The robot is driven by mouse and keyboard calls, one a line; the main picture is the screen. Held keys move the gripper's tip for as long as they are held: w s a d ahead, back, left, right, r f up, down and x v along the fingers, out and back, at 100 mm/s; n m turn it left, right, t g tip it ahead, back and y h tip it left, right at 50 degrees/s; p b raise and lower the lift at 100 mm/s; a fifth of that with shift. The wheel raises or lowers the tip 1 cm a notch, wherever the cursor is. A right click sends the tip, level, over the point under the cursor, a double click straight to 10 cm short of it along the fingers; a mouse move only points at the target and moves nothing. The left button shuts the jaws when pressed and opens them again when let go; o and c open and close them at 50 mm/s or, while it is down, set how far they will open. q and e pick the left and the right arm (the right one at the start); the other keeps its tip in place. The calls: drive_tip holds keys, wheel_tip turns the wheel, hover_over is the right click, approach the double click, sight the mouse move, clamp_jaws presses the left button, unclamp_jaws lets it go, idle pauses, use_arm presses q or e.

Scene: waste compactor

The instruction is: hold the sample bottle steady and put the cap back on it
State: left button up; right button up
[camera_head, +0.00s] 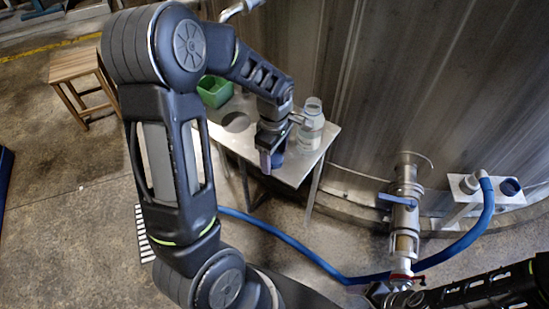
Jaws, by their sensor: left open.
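A clear sample bottle (311,126) stands upright on a small metal table (305,166), near the wall. No cap shows on its pale top. My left gripper (269,162) points down at the table's front edge, left of and in front of the bottle, and apart from it. It is open. A small blue-purple thing (277,158), possibly the cap, shows at its fingers; I cannot tell whether it lies between them or behind them. My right gripper (385,294) is at the bottom, left of the red-handled valve (405,278); its fingers are too unclear to read.
A green container (214,92) stands at the table's back left. A wooden stool (75,68) is at the far left. A blue-handled valve (401,200) juts from the wall.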

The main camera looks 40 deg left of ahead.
sight(274, 158)
use_arm(q)
drive_tip(key=c, duration=1.4)
wheel_tip(274, 158, up, 10)
drive_tip(key=shift+r, duration=0.1)
idle(0.6)
